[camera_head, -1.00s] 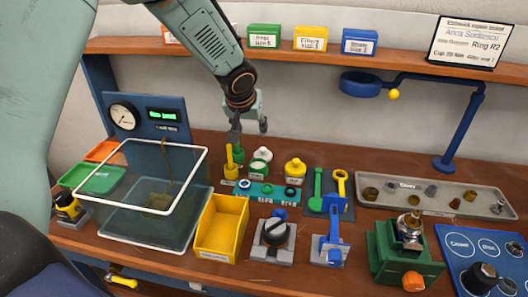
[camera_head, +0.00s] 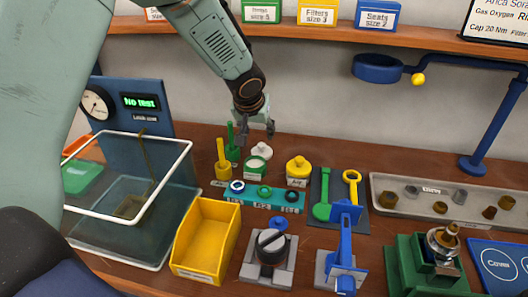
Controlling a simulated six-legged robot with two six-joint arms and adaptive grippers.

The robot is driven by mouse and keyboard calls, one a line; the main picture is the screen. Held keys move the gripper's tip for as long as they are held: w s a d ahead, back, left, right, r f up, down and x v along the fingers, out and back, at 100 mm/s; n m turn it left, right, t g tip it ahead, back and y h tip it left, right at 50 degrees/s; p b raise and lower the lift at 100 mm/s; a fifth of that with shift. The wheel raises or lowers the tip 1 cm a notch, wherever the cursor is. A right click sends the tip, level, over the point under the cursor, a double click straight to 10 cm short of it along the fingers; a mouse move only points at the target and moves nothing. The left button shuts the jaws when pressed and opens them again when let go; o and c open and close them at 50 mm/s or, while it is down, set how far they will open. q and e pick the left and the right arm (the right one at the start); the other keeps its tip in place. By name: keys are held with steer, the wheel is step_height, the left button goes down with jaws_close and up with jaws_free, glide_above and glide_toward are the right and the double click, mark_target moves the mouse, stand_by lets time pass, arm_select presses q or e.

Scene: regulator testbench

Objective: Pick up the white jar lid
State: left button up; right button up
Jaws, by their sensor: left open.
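The white jar lid (camera_head: 261,149) is a small white knobbed cap behind the green jar (camera_head: 257,166); the jar beneath it is mostly hidden. My left gripper (camera_head: 257,134) points down with its two fingers apart and nothing between them. Its fingertips appear just above and around the white lid in the picture; whether they touch it I cannot tell. A yellow jar with a knobbed lid (camera_head: 298,168) stands to the right. My right gripper is not in view.
Upright green (camera_head: 232,145) and yellow (camera_head: 222,160) tools stand close left of the lid. In front are a teal strip with rings (camera_head: 251,197), a yellow bin (camera_head: 187,267) and a glass tank (camera_head: 107,219). A shelf (camera_head: 330,35) runs behind the arm.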

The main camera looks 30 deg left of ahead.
mark_target(261, 145)
arm_select(q)
steer(key=shift+a+f, duration=0.2)
steer(key=shift+f, duration=0.4)
steer(key=x, duration=0.3)
steer(key=d+p+x, duration=0.1)
steer(key=x, duration=0.1)
steer(key=shift+w+f, duration=0.15)
steer(key=shift+w, duration=0.05)
steer(key=shift+s+a, duration=0.1)
steer(key=shift+a, duration=0.2)
steer(key=shift+d+f, duration=0.1)
steer(key=shift+d, duration=0.1)
steer(key=c, duration=0.5)
steer(key=shift+a, duration=0.1)
steer(key=c, duration=0.4)
